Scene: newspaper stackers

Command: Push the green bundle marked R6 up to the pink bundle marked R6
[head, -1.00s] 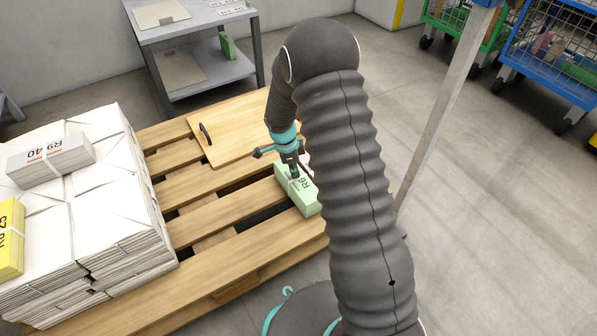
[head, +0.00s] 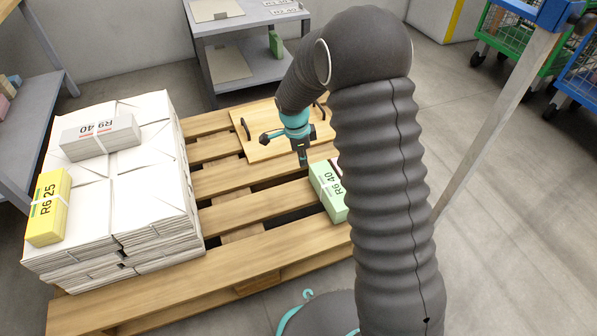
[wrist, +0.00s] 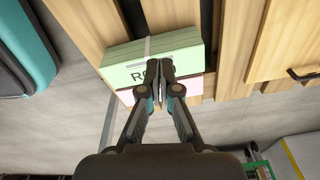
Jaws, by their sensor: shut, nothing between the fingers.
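The green bundle (head: 328,192), marked R6 40, lies on the wooden pallet, with a pale strap around it. In the wrist view the green bundle (wrist: 155,55) is partly covered by my fingertips. A strip of the pink bundle (wrist: 196,88) shows right along its edge there; I cannot tell whether they touch. In the head view my arm hides most or all of the pink bundle, and its marking cannot be read. My gripper (head: 303,161) is shut and empty, pointing down just left of the green bundle's far end; its tips also show in the wrist view (wrist: 167,76).
White paper stacks (head: 155,200) fill the pallet's left side, with a grey R9 40 bundle (head: 100,138) and a yellow R6 25 bundle (head: 47,206) on top. A wooden board with handles (head: 262,137) lies behind the gripper. Bare slats (head: 245,208) separate stacks and green bundle.

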